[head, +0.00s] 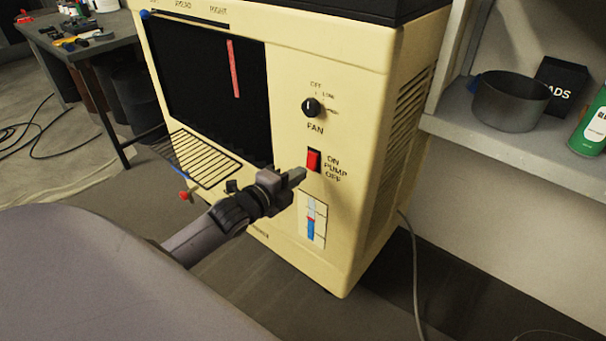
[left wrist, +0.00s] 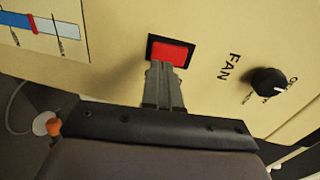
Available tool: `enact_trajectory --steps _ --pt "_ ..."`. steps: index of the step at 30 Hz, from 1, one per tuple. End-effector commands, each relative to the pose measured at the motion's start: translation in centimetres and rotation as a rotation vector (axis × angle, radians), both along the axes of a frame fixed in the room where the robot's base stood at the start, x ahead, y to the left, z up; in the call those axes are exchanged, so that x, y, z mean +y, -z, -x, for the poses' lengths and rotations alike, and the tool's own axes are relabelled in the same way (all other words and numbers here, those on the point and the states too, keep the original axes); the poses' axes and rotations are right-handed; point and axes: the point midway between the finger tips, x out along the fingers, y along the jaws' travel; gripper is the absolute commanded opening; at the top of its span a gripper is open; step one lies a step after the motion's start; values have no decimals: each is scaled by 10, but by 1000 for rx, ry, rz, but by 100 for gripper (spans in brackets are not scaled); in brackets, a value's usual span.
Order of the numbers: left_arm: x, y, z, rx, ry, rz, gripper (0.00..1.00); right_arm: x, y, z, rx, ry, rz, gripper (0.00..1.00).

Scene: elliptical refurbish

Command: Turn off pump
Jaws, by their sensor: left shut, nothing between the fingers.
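The red pump switch (head: 313,160) sits on the front of a cream machine (head: 357,230), with ON above and OFF below the word PUMP beside it. It also shows in the left wrist view (left wrist: 171,54) in a black frame, just beyond my fingertips. My left gripper (head: 298,175) is shut and empty, its fingertips at the lower left of the switch. In the left wrist view the fingertips (left wrist: 165,66) overlap the switch's frame edge. I cannot tell whether they touch it. My right gripper is not in view.
A black fan knob (head: 311,107) is above the switch, and a level gauge (head: 312,218) is below it. A metal drip grille (head: 200,158) juts out at the left. A shelf at the right holds a dark pot (head: 510,102) and a green can (head: 590,130).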

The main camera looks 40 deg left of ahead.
Motion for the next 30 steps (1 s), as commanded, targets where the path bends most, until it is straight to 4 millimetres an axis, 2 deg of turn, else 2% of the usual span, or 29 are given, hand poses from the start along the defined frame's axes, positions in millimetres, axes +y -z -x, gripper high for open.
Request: enact_trajectory --steps 3,9,21,26,28,30 --pt "-1 3 -13 -1 0 2 0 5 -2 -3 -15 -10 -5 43" --pt "-2 4 -24 -1 0 1 0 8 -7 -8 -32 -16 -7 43" --pt "-2 4 -26 -1 0 1 0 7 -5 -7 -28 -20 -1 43" --pt "-2 10 -29 -35 -1 5 0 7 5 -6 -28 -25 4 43" --pt "-2 14 -32 -70 -2 7 0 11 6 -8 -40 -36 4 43" --pt "-3 17 -34 -110 -2 10 0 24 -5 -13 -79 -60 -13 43"
